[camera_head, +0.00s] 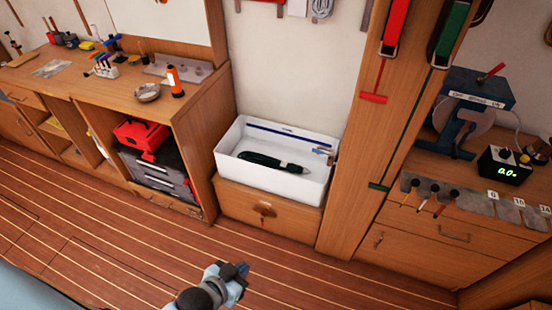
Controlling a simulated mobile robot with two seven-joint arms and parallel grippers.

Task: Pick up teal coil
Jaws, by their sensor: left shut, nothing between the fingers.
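I cannot make out a teal coil in this view. A grey coiled line (322,9) hangs on the wall at the top, partly cut off by the frame edge. My left gripper (242,269) is low in the middle, over the plank floor, shut and empty. It is well apart from the white bin and the benches. My right gripper is not in view.
A white bin (230,151) holding a dark green tool stands on a low wooden drawer cabinet (240,200). A workbench (110,98) is at left, another with a grinder-like machine (478,100) at right. Red (397,20) and green (453,35) straps hang between. The floor (110,230) is clear.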

